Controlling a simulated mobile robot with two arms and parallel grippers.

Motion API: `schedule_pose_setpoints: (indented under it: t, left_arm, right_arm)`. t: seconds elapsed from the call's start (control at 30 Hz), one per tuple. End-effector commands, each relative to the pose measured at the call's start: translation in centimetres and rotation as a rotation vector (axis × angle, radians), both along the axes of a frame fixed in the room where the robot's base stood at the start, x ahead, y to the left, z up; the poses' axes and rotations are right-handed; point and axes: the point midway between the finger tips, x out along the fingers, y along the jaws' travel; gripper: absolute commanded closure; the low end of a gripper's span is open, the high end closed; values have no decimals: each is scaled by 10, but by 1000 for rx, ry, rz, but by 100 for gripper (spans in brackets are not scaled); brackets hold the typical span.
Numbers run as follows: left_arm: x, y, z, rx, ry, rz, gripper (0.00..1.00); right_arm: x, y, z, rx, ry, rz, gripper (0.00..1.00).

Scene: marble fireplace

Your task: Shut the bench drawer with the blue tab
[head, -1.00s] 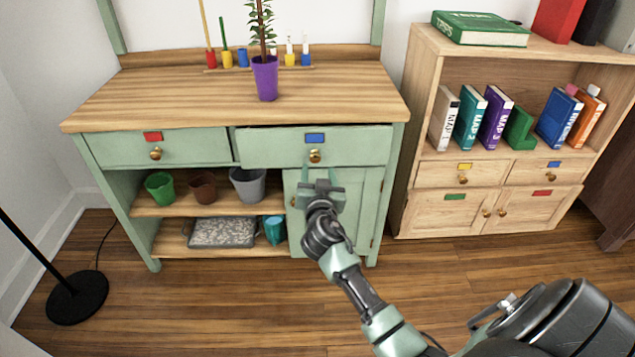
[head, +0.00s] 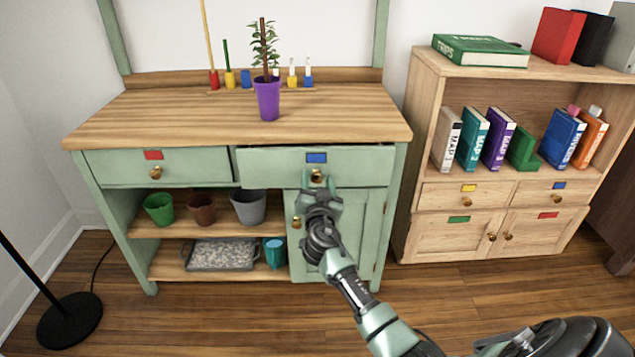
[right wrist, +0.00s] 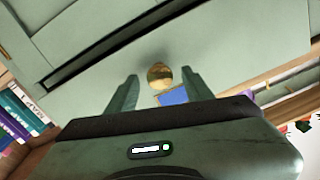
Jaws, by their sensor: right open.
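The green bench drawer with the blue tab (head: 265,168) is at the upper right of the bench, its front standing slightly proud with a dark gap along its top edge. Its blue tab (head: 316,158) sits above a brass knob (head: 316,176). My right gripper (head: 319,190) is open just in front of and below the knob. In the right wrist view the knob (right wrist: 160,75) appears between the two fingertips, with the blue tab (right wrist: 173,96) behind it; I cannot tell whether they touch. My left gripper is not in view.
A purple potted plant (head: 267,101) stands on the bench top. The red-tab drawer (head: 120,169) is on the left, above shelves with pots. A wooden bookcase (head: 430,195) stands on the right, and a black lamp base (head: 70,320) on the floor at left.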

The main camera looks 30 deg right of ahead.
Motion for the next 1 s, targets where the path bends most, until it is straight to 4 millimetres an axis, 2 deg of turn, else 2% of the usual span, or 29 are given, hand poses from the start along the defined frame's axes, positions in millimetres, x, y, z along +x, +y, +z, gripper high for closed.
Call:
schedule_pose_setpoints:
  t: [0.13,0.17,0.3,0.33,1.0]
  left_arm:
    - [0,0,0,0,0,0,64]
    - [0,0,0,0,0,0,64]
    - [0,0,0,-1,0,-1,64]
    - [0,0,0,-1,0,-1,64]
    - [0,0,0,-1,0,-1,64]
  right_arm:
    - [0,0,0,0,0,1,49]
    - [0,0,0,0,0,1,54]
    - [0,0,0,0,0,0,93]
    - [0,0,0,0,0,0,100]
    - [0,0,0,0,0,0,100]
